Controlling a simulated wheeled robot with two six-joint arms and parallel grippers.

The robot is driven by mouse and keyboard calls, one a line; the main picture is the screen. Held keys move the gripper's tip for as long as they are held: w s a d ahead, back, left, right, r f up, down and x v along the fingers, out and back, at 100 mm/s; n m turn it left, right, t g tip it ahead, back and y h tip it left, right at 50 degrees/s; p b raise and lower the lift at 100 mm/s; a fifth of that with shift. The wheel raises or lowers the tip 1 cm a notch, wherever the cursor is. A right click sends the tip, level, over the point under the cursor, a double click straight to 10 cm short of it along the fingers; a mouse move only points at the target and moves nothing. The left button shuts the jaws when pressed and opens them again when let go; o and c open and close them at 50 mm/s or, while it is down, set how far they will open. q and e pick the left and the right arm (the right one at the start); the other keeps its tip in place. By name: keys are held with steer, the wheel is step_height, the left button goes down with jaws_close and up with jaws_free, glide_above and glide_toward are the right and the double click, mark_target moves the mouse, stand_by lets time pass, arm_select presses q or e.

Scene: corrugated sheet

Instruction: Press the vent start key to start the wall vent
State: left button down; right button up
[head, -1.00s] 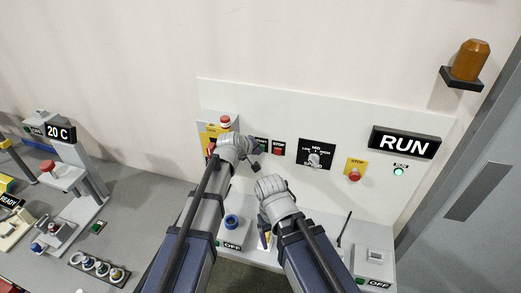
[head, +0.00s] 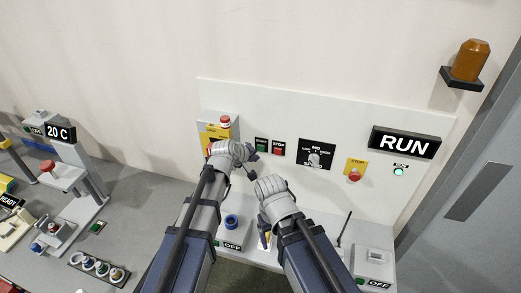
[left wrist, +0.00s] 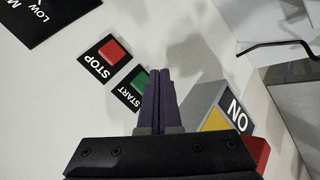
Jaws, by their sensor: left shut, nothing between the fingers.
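The green START key (head: 261,145) sits on the white wall panel, left of the red STOP key (head: 278,149). The left wrist view also shows the START key (left wrist: 139,82), partly covered by my fingers, and the STOP key (left wrist: 110,50). My left gripper (head: 251,172) is shut and empty, just below and left of START in the head view. In the left wrist view its fingertips overlap START's edge; I cannot tell contact. The RUN sign (head: 405,143) is lit, with a green lamp (head: 399,171) below. My right gripper (head: 268,190) is lower; its jaws are unclear.
A grey box with a yellow face and red button (head: 225,121) stands left of START. A rotary switch (head: 314,159) and a yellow-backed red STOP button (head: 354,175) are to the right. A blue knob (head: 232,222) and OFF box (head: 374,259) stand below.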

arm_select(q)
steer(key=s, duration=0.1)
steer(key=s+a, duration=0.1)
steer(key=shift+s, duration=0.35)
stand_by(0.4)
steer(key=s+a+f+m+g+y+b, duration=0.2)
steer(key=s+f+m+g+y, duration=0.1)
steer(key=s, duration=0.9)
steer(key=s+a+f+m+g+y+b, duration=0.2)
steer(key=s+f+m+g, duration=0.3)
steer(key=s, duration=0.8)
step_height(320, 180, down, 4)
steer(key=shift+a+m+y+b, duration=0.45)
steer(key=shift+m+b, duration=0.35)
steer(key=shift+m, duration=0.3)
